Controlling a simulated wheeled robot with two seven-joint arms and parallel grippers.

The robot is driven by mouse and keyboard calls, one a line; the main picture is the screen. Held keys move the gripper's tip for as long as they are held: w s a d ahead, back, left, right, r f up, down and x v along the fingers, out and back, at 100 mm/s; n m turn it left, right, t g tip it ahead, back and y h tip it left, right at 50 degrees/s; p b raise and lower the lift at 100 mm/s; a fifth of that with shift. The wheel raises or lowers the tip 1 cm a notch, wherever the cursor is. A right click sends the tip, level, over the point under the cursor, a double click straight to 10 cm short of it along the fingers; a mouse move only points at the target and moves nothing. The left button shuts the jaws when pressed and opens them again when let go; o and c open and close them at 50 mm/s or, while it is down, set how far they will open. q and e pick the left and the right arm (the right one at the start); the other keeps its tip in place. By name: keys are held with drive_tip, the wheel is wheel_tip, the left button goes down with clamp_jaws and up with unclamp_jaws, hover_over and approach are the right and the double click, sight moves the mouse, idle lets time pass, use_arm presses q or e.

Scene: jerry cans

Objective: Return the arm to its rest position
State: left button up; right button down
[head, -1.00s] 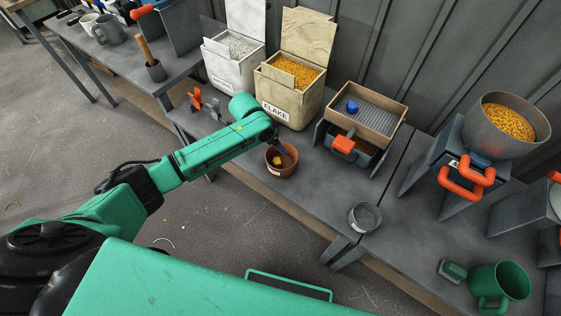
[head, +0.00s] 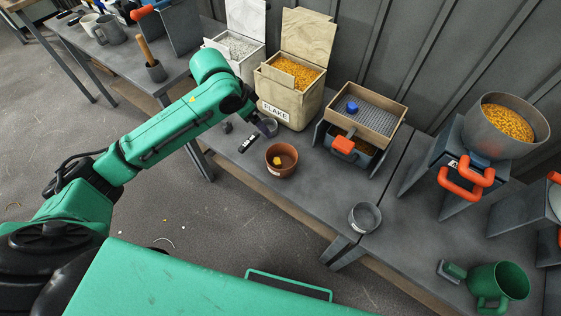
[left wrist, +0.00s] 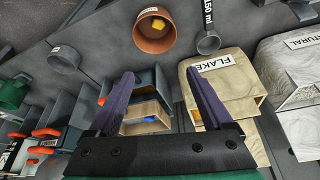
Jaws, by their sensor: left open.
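My left arm comes in from the left in the head view. Its left gripper (head: 264,126) is above the bench, left of the terracotta pot and in front of the FLAKE bin. In the left wrist view the two purple fingers of the left gripper (left wrist: 160,73) are spread apart with nothing between them. My right gripper is not in view.
The terracotta pot (head: 282,160) holds a small yellow piece. The FLAKE bin (head: 288,104), a sieve box (head: 393,117) and a grey cup (head: 365,217) stand on the bench. A green mug (head: 500,283) is at lower right. Open floor lies left of the bench.

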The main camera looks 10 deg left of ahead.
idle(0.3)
use_arm(q)
drive_tip(key=s+d+f, duration=0.5)
drive_tip(key=s, duration=0.1)
drive_tip(key=s+a+f+n+y, duration=0.3)
drive_tip(key=s+a+f+n, duration=0.2)
drive_tip(key=s+a, duration=0.65)
wheel_tip(320, 180, down, 21)
drive_tip(key=s+d+g, duration=0.1)
drive_tip(key=s, duration=0.2)
drive_tip(key=s+a+f+g, duration=0.1)
drive_tip(key=s+a+f, duration=0.2)
drive_tip(key=s+f, duration=1.3)
drive_tip(key=shift+s+f+g, duration=0.3)
drive_tip(key=shift+s+f, duration=0.05)
drive_tip(key=shift+s, duration=0.4)
